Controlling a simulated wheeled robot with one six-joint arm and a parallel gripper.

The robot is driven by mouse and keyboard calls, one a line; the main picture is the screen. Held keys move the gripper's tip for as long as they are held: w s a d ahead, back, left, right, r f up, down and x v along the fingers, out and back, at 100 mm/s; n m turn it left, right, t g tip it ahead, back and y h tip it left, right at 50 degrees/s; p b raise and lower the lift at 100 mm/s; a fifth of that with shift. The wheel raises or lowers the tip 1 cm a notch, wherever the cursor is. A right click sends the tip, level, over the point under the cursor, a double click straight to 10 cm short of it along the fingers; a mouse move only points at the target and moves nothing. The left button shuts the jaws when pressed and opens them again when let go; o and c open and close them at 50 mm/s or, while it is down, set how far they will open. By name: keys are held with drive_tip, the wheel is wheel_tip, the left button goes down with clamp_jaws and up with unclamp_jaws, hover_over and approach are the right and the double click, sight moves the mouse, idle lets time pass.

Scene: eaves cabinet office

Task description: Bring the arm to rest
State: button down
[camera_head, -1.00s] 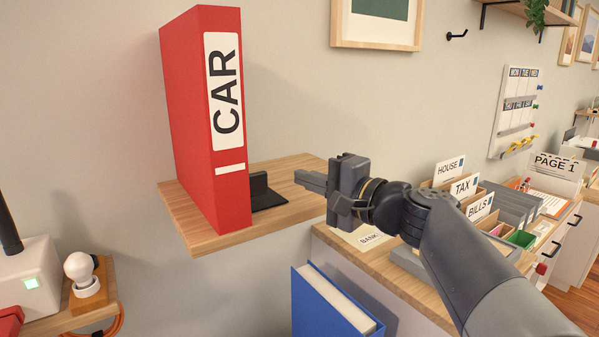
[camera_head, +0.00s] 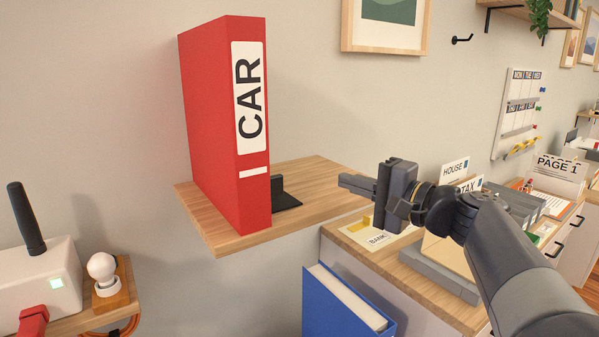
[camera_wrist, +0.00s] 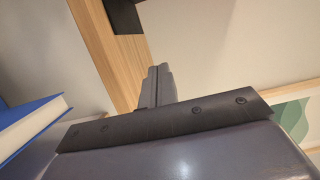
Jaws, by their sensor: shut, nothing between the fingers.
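My gripper (camera_head: 357,186) is shut and empty in the head view. Its fingers point left, at the right end of the wooden shelf (camera_head: 322,178) that carries the red CAR binder. I cannot tell how far the fingertips are from the shelf. In the wrist view the two fingers (camera_wrist: 158,72) lie together, with the shelf edge (camera_wrist: 112,50) beyond them. My arm reaches in from the lower right of the head view, over the desk.
The red binder (camera_head: 207,120) stands upright beside a black bookend (camera_head: 284,193). A blue binder (camera_head: 335,305) stands below the shelf. The wooden desk (camera_head: 415,262) holds file trays and labelled cards under my arm. A white device (camera_head: 45,285) and bulb (camera_head: 103,268) are at lower left.

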drive_tip(key=shift+s+d+m+h+b, duration=0.15)
drive_tip(key=shift+s+d+m+b, duration=0.1)
drive_tip(key=shift+s+d+m, duration=0.55)
drive_tip(key=shift+s+d+m+h+b, duration=0.2)
drive_tip(key=shift+s+d+m, duration=0.25)
drive_tip(key=shift+s, duration=0.65)
drive_tip(key=shift+w+a+p, duration=0.1)
drive_tip(key=shift+p, duration=0.3)
